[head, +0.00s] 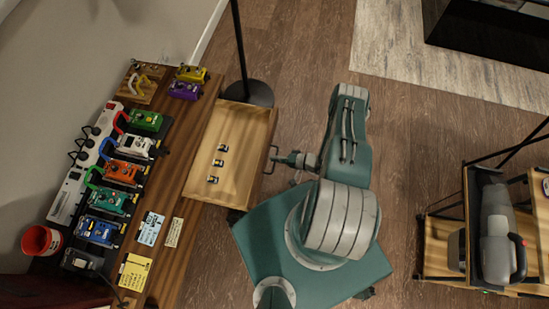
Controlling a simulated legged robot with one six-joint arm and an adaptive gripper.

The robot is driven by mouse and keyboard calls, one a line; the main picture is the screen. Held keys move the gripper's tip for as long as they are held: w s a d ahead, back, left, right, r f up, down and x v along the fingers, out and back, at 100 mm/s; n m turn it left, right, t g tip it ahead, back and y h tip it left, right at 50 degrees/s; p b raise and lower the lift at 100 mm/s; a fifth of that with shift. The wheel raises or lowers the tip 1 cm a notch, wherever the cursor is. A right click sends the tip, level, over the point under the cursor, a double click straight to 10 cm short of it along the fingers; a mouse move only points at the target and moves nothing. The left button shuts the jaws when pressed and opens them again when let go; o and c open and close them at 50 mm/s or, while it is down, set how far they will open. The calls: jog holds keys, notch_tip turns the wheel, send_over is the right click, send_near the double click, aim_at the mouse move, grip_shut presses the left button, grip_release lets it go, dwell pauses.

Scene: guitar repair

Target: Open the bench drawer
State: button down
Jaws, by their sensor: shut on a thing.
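The bench drawer (239,142) is pulled out from the right side of the wooden bench (181,205). A dark handle (272,158) is on the drawer's front edge. My gripper (277,160) is at this handle, shut on it, with my arm to the right. The fingertips are small in this view and the exact grip is hard to make out.
Several coloured pedals (119,172), a white power strip (79,170) and a red cup (40,240) are on the bench. A dark stand base (249,93) is just behind the drawer. A shelf unit (440,245) stands at the far right. Bare floor (410,130) lies between.

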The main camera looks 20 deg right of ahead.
jog(key=shift+f, duration=0.15)
jog(key=c, duration=0.9)
grip_release()
jog(key=shift+o, duration=0.9)
jog(key=shift+d, duration=0.1)
jog(key=v, duration=1.2)
